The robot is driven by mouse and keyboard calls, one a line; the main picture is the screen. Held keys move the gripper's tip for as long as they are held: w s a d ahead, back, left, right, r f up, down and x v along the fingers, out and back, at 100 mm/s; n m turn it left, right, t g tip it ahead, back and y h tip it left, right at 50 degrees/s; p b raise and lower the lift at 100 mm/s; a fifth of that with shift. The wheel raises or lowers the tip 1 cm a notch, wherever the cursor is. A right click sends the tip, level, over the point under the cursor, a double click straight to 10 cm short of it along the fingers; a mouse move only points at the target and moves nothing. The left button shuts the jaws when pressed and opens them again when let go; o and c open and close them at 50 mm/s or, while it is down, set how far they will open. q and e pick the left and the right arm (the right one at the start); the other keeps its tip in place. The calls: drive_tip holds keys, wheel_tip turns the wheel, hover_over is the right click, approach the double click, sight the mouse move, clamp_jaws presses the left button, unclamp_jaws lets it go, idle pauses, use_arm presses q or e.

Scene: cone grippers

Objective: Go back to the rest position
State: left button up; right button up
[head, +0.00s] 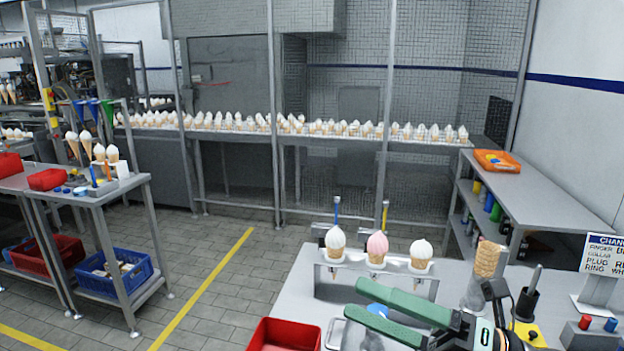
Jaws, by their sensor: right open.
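My right gripper (353,298) comes in from the bottom right of the head view over the near table (300,290). Its two long green fingers point left and stand apart, with nothing held between them. A blue disc (377,310) shows between the fingers. The fingers are just in front of a grey holder (345,265) with three ice cream cones upright in it: a white one (335,240), a pink one (377,245) and another white one (421,250). My left gripper is not in view.
A plain cone (488,258) stands upright right of the holder, near a black cup (526,303). A sign (605,255) stands at the right edge. A red bin (285,334) is at the bottom. Tiled floor (220,320) lies between the near table and the left bench (120,187).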

drive_tip(key=w+d+f+m+t+h, duration=0.1)
drive_tip(key=w+d+m+t+h, duration=0.2)
drive_tip(key=d+m+t+h, duration=0.45)
drive_tip(key=w+d+m+t+h, duration=0.3)
drive_tip(key=m+t, duration=0.5)
drive_tip(key=m, duration=0.6)
drive_tip(key=s+d+f+m+g+h, duration=0.1)
drive_tip(key=d+f+m+g+h, duration=0.2)
drive_tip(key=f+m+h, duration=0.3)
drive_tip(key=d+f+m+g+h, duration=0.3)
drive_tip(key=d+f+m+h, duration=0.1)
drive_tip(key=f, duration=0.4)
drive_tip(key=s+a+f+m+g+y, duration=0.1)
drive_tip(key=s+a+f+m+g, duration=0.2)
drive_tip(key=s+f+g, duration=1.4)
drive_tip(key=a+f+t+y, duration=0.1)
drive_tip(key=a+f+t, duration=0.1)
drive_tip(key=f+t, duration=0.2)
drive_tip(key=a+f+t+y, duration=0.1)
drive_tip(key=f+t, duration=0.4)
drive_tip(key=f, duration=0.6)
drive_tip(key=shift+w+a+f, duration=0.2)
drive_tip(key=shift+a, duration=0.65)
